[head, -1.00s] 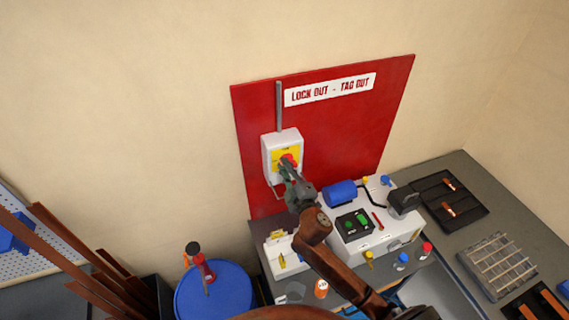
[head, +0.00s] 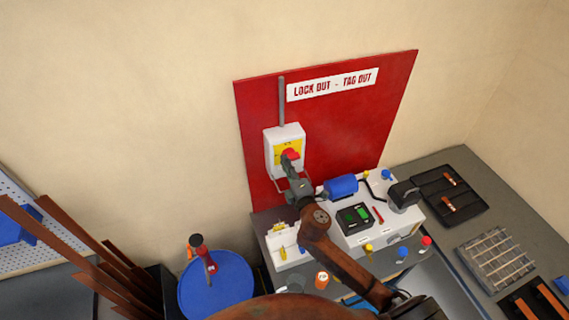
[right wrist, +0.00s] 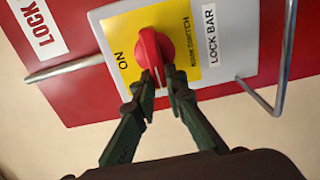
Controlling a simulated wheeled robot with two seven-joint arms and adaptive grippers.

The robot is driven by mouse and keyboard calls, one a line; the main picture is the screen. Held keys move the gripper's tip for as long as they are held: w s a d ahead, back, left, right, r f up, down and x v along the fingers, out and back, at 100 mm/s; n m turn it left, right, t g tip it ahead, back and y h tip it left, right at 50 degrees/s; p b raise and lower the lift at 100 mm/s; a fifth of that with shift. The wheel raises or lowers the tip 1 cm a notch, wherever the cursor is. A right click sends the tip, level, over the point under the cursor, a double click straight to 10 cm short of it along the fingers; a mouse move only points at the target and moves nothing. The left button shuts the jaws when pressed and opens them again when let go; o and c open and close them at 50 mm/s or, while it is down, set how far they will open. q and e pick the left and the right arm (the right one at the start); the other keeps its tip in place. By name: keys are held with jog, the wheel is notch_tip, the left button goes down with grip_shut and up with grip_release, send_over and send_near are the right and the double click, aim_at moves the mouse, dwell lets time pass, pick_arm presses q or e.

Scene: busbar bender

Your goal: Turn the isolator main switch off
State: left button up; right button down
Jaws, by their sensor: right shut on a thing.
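The isolator main switch is a white box (head: 272,146) with a yellow plate and a red knob (head: 291,155), mounted on a red board. In the right wrist view the red knob (right wrist: 150,42) sits in the middle of the yellow plate (right wrist: 183,30). Its raised grip points down in that picture, and the word ON is to its left. My right gripper (right wrist: 158,76) is shut on the knob's lower end, one finger on each side. It also shows at the switch in the head view (head: 289,164). My left gripper is out of view.
The red lock-out board (head: 345,130) carries a grey conduit (head: 281,100) above the switch. A metal bar (right wrist: 283,60) curves beside the switch. A blue drum (head: 222,293) stands at the lower left.

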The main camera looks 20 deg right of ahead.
dwell(0.3)
jog(key=c, duration=2)
grip_release()
jog(key=shift+o, duration=0.2)
jog(key=shift+s, duration=0.1)
jog(key=s, duration=1.1)
jog(key=shift+s+a, duration=0.35)
jog(key=shift+s, duration=0.05)
jog(key=shift+a, duration=0.1)
